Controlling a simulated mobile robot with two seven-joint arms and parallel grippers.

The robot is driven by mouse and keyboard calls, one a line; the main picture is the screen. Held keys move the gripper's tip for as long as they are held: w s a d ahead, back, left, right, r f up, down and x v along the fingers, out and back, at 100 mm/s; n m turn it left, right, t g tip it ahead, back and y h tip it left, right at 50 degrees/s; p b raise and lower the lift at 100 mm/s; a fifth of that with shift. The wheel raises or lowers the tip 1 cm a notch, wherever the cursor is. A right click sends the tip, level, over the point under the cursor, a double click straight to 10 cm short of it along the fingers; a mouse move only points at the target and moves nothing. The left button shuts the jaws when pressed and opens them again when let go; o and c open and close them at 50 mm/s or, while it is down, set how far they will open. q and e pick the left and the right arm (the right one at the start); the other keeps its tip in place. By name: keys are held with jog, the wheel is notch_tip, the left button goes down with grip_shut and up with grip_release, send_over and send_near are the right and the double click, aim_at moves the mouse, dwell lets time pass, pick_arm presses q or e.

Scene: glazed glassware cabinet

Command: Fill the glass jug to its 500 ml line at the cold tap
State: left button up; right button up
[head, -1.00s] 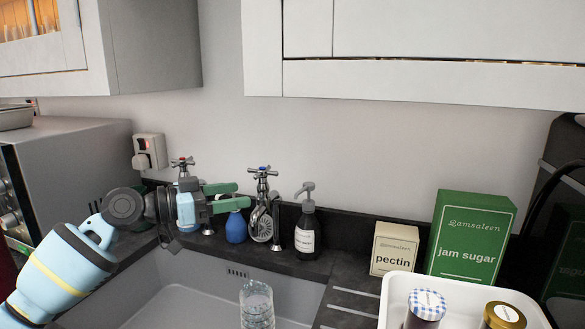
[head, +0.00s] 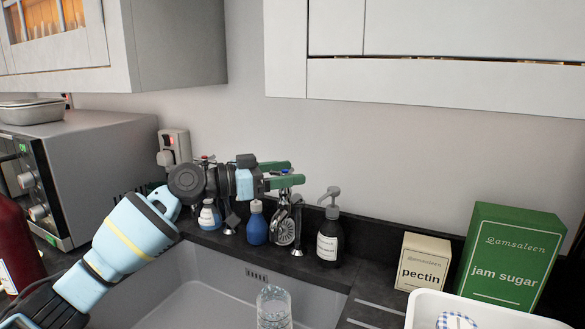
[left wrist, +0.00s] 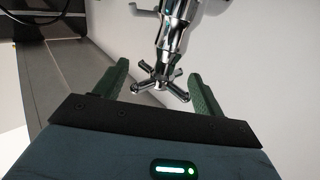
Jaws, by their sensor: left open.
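The clear glass jug (head: 273,308) stands in the sink at the bottom of the head view, its lower part cut off. I cannot make out its 500 ml line or its water level. The chrome cold tap (head: 284,228) stands behind the sink, its top largely hidden by my left gripper (head: 296,173). In the left wrist view, the tap's cross handle (left wrist: 160,82) lies between the two green fingers of my left gripper (left wrist: 160,72). The fingers are open, with a gap on each side of the handle. My right gripper is not in view.
A blue bottle (head: 256,225), a white-labelled bottle (head: 209,216) and a dark soap dispenser (head: 329,240) stand close around the taps. Pectin (head: 423,262) and jam sugar (head: 507,262) boxes and a white tray (head: 500,312) are at right. The sink (head: 200,300) has free room left of the jug.

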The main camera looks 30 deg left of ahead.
pick_arm(q)
jog(key=shift+x, duration=1.05)
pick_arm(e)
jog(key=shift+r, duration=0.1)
pick_arm(q)
jog(key=c, duration=0.9)
jog(key=shift+r+n+t+y+p, duration=0.1)
jog(key=shift+n+t+y+p, duration=0.2)
jog(key=shift+p, duration=0.55)
jog(key=shift+n+t+y+p, duration=0.3)
jog(key=shift+y+p, duration=0.1)
jog(key=shift+p, duration=0.05)
jog(key=shift+a, duration=0.1)
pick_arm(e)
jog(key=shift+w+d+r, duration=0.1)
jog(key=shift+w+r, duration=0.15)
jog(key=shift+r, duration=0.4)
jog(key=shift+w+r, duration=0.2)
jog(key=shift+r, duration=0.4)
pick_arm(q)
jog(key=o, duration=0.9)
